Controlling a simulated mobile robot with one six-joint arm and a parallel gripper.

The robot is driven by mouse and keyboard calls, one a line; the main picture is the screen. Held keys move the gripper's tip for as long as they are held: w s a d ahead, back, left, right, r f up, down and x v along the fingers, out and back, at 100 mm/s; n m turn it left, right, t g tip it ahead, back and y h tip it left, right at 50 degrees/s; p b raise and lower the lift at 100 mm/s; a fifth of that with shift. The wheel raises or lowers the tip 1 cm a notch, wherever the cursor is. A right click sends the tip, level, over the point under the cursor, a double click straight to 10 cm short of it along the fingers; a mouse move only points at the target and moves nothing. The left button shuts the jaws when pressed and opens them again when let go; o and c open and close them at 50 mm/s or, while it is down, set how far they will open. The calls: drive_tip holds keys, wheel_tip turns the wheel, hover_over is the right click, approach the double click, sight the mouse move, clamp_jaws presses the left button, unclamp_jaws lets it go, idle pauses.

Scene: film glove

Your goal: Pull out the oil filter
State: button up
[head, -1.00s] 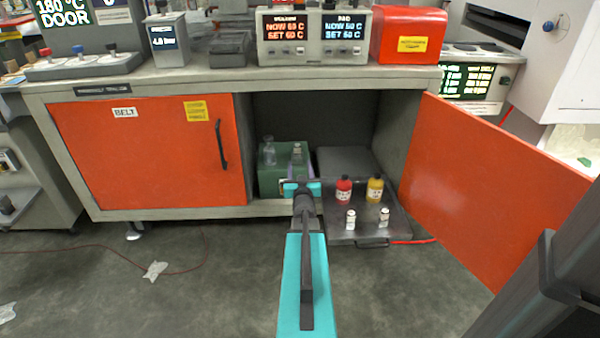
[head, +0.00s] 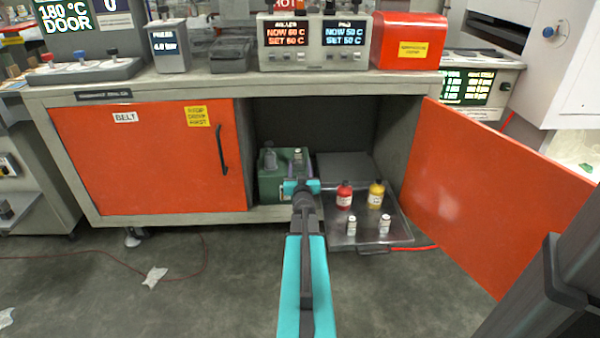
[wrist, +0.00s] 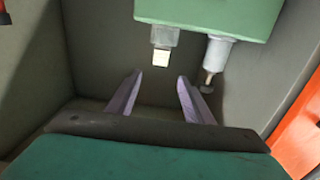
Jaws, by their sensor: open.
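A green block (head: 270,184) stands inside the open cabinet bay, with two fittings on its top. In the wrist view, the green block (wrist: 210,14) is at the top and the fittings point down from it. One is a short grey fitting (wrist: 164,38) with a pale tip; the other is a longer whitish cylinder (wrist: 217,52) with a dark thin end. I cannot tell which is the oil filter. My gripper (wrist: 160,76) is open and empty, its fingertips just short of the grey fitting, the whitish cylinder to the right. In the head view, my gripper (head: 300,186) partly hides the block.
An open orange door (head: 490,190) stands on the right; a closed orange door (head: 150,160) is on the left. A grey tray (head: 375,238) holds a red bottle (head: 344,195), a yellow bottle (head: 376,194) and two small white bottles. The bay's grey walls are close around my gripper.

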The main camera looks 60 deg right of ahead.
sight(298, 152)
drive_tip(key=shift+b+x, duration=1)
drive_tip(key=shift+x, duration=3.7)
drive_tip(key=shift+c, duration=0.4)
drive_tip(key=c, duration=1.1)
